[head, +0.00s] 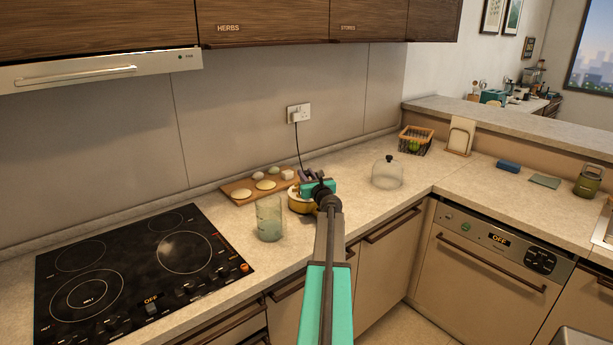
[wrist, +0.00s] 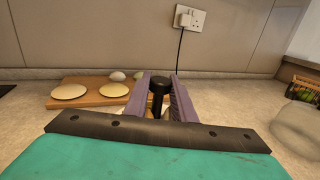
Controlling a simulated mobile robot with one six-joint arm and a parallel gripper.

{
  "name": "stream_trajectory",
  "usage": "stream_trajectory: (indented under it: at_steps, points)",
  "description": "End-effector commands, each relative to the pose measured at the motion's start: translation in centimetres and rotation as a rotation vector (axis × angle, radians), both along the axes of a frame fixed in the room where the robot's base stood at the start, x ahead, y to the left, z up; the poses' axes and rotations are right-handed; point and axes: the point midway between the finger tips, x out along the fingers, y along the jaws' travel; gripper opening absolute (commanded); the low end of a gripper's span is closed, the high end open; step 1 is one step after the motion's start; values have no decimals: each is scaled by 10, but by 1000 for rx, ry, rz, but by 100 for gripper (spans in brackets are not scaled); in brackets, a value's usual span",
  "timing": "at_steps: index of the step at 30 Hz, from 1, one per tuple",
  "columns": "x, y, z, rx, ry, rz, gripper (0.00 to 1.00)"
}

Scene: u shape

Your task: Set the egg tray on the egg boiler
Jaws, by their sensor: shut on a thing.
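The yellow egg boiler (head: 301,202) stands on the counter near the wall, partly hidden behind my arm. A cord runs from near it to the wall socket. My gripper (head: 309,177) is right above or beside it, with its teal body covering part of the boiler. In the wrist view, my gripper (wrist: 159,95) has its purple fingers shut on the black-knobbed handle of the egg tray (wrist: 158,86). The tray's lower part is hidden by the gripper, so I cannot tell whether it touches the boiler.
A wooden board (head: 235,190) with eggs and pale round pieces lies behind. A clear beaker (head: 269,220) stands close at left, by the black hob (head: 130,275). A clear domed lid (head: 388,174) sits at right. The counter between the lid and boiler is free.

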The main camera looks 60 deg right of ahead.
Motion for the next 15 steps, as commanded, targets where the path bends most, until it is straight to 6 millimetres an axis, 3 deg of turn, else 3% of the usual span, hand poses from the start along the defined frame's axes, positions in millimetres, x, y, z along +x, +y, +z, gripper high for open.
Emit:
stream_trajectory:
  at_steps: [11,12,13,15]
  points:
    - [0,0,-5,-1,-1,0,0]
    - [0,0,-5,-1,-1,0,25]
    - [0,0,-5,-1,-1,0,30]
    - [0,0,-5,0,0,0,31]
